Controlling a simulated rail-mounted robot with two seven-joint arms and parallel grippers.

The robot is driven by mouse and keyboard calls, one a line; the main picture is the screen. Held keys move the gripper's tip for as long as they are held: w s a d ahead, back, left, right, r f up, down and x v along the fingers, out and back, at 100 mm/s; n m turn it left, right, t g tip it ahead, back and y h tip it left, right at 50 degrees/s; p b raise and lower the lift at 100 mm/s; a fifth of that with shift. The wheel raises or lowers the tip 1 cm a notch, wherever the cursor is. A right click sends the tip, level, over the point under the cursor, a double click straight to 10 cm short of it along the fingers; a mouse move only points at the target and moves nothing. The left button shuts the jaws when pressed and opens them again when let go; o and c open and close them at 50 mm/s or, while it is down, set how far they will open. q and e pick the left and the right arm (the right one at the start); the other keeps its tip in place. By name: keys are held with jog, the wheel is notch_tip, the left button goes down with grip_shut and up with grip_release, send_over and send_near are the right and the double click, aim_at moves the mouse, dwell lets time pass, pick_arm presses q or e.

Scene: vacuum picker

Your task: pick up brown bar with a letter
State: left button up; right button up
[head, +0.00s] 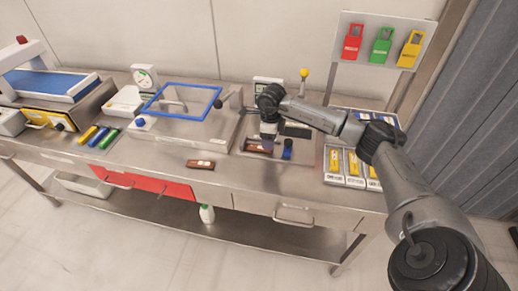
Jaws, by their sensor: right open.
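A brown bar (200,164) with a small light mark lies flat on the front part of the steel bench, left of my right gripper. Another brown bar-like piece (257,147) lies in a shallow recess right below my right gripper. The marks on both are too small to read. My right gripper (268,138) points down over the recess, open, with nothing seen held. Whether its tip touches the piece below cannot be told. My left gripper is not in view.
A small blue object (288,149) stands close right of my right gripper. A blue-framed box (180,117) is to its left. Yellow-marked trays (353,184) are at the right. Red, green and yellow tags hang on a board (345,27). The bench front is mostly clear.

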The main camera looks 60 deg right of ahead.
aim_at(259, 148)
notch_tip(259, 148, down, 5)
jog(key=shift+s+r+b, duration=0.1)
jog(key=shift+r+b, duration=0.1)
jog(key=shift+b, duration=0.15)
jog(key=shift+d, duration=0.1)
jog(key=c, duration=1)
jog(key=shift+r, duration=0.1)
